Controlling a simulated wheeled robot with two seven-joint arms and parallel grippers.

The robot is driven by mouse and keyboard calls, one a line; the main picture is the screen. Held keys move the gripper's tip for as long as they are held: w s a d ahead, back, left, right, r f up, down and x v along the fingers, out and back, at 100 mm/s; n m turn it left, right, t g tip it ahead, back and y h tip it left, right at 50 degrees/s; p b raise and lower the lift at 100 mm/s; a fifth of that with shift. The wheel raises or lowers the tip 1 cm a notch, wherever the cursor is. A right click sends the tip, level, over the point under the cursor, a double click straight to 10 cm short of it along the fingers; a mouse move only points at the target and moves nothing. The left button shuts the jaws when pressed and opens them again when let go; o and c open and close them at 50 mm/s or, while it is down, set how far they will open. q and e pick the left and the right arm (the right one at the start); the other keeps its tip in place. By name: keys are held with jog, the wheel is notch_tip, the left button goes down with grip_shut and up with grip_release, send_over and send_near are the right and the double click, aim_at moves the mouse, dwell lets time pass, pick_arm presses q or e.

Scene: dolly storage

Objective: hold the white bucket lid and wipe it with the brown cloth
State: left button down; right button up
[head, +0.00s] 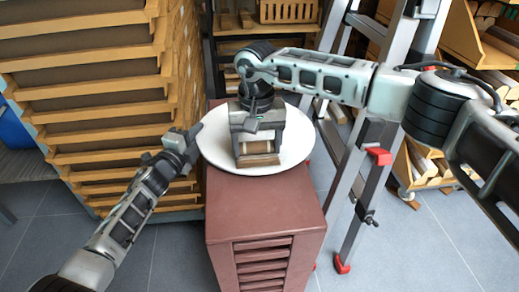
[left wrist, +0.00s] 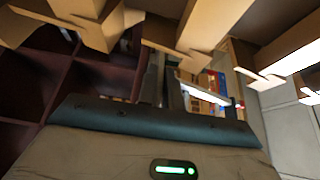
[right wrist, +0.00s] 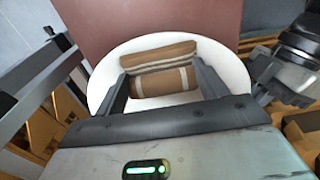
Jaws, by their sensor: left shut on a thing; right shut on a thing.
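The round white bucket lid (head: 215,146) lies on top of the brown-red drawer cabinet. My left gripper (head: 196,132) is at the lid's left edge and shut on it; the exact grip is hard to see. In the right wrist view the lid (right wrist: 105,77) spreads around the folded brown cloth (right wrist: 160,57). My right gripper (right wrist: 163,88) is shut on this cloth, which has lighter bands, over the middle of the lid. In the head view the cloth (head: 258,160) shows below the right gripper (head: 257,145), which hides part of the lid. The left wrist view does not clearly show the lid.
The drawer cabinet (head: 265,207) stands under the lid. A stack of wooden shelves (head: 90,90) is close on the left, near my left arm. A grey stepladder (head: 345,170) with red feet stands just right of the cabinet. Grey floor (head: 430,245) is free at the lower right.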

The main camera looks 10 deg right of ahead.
jog(key=shift+a, duration=0.25)
jog(key=shift+a, duration=0.75)
jog(key=shift+r, duration=0.75)
jog(key=shift+d+f, duration=0.2)
jog(key=shift+d, duration=2.85)
